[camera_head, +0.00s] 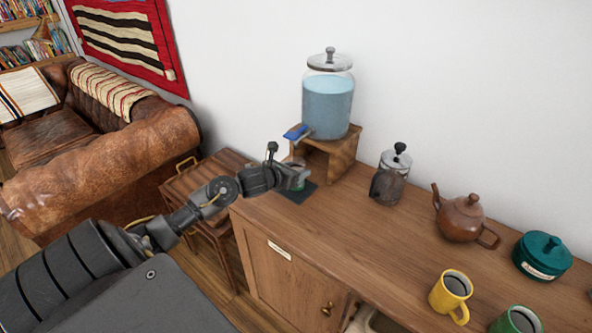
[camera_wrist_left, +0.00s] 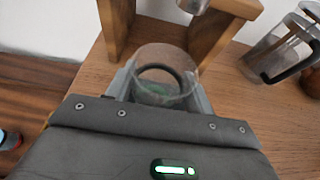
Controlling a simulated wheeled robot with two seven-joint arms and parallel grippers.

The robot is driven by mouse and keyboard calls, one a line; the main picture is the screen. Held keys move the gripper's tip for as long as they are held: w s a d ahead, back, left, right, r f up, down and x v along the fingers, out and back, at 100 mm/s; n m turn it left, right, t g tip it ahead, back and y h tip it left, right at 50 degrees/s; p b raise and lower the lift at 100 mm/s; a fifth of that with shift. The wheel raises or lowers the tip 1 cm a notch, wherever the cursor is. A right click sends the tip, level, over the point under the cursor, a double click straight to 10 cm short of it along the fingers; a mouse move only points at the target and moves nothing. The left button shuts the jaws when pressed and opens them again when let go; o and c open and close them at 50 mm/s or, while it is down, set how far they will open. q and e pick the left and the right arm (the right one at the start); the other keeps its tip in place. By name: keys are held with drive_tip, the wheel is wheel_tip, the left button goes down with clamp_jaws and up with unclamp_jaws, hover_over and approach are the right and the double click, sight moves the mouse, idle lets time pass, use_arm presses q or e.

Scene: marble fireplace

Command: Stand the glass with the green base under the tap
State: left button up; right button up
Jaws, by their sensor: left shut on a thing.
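The glass with the green base (camera_wrist_left: 165,75) stands between the fingers of my left gripper (camera_wrist_left: 160,90) in the left wrist view, and the fingers are shut on it. The drink dispenser (camera_head: 327,104) holds blue liquid and sits on a wooden stand (camera_head: 343,150). Its tap with a blue lever (camera_head: 297,132) juts out just above and behind my left gripper. My right gripper is not in view.
On the wooden cabinet (camera_head: 400,245), a French press (camera_head: 391,178), brown teapot (camera_head: 460,217), teal pot (camera_head: 540,256), yellow mug (camera_head: 451,294) and green mug (camera_head: 516,321) stand to the right. Small wooden tables (camera_head: 205,173) and a leather sofa (camera_head: 100,165) are left.

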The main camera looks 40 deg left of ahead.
use_arm(q)
drive_tip(key=o, duration=1.2)
drive_tip(key=shift+r+p, duration=0.2)
drive_tip(key=shift+p, duration=0.1)
drive_tip(key=shift+s, duration=0.4)
drive_tip(key=shift+b+v, duration=0.7)
drive_tip(key=shift+v, duration=4.95)
drive_tip(key=shift+w+d, duration=0.1)
